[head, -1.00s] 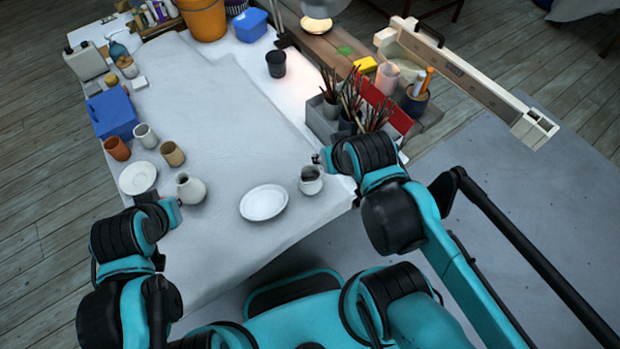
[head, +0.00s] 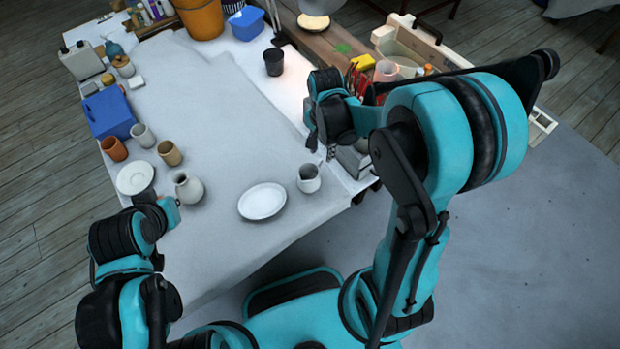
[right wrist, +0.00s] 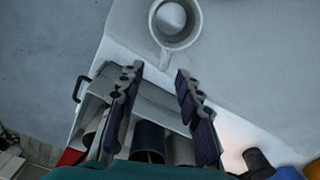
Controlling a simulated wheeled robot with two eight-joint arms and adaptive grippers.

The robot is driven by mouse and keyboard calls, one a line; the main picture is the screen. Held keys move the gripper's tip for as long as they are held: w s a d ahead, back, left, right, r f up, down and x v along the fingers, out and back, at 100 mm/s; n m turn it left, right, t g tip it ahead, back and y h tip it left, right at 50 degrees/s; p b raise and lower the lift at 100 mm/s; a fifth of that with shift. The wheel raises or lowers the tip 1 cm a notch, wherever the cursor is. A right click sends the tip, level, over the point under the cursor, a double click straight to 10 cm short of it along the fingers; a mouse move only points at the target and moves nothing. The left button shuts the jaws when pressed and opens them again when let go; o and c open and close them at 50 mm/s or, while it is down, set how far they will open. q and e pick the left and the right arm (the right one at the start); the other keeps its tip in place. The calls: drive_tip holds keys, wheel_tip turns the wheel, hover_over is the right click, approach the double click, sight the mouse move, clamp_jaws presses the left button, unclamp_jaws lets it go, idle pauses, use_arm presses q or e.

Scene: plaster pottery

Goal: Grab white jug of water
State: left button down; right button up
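A white jug (head: 309,180) with a handle stands upright on the cloth-covered table, near its right edge, right of a white plate (head: 262,201). In the right wrist view the jug (right wrist: 175,38) is at the top, seen from above, with its handle pointing toward my fingers. My right gripper (head: 320,147) is above and beyond the jug in the head view. In the right wrist view the right gripper (right wrist: 157,74) is open, its fingers apart and empty. My left gripper (head: 171,211) is beside a pale rounded vase (head: 189,189); its fingers are too small to read.
A grey box (right wrist: 150,98) holding several cylinders lies under my right fingers. Cups (head: 170,153), a saucer (head: 135,178) and a blue box (head: 109,114) stand at the left. A dark cup (head: 274,62) stands at the back. The table's middle is clear.

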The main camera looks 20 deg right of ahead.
sight(320, 159)
drive_tip(key=f+b, duration=0.1)
drive_tip(key=f, duration=0.1)
drive_tip(key=f+b, duration=0.1)
drive_tip(key=f, duration=0.3)
drive_tip(key=shift+w+a+f+b, duration=0.1)
drive_tip(key=shift+w+f+b, duration=0.1)
drive_tip(key=shift+w+b, duration=0.2)
drive_tip(key=shift+r, duration=0.1)
clamp_jaws()
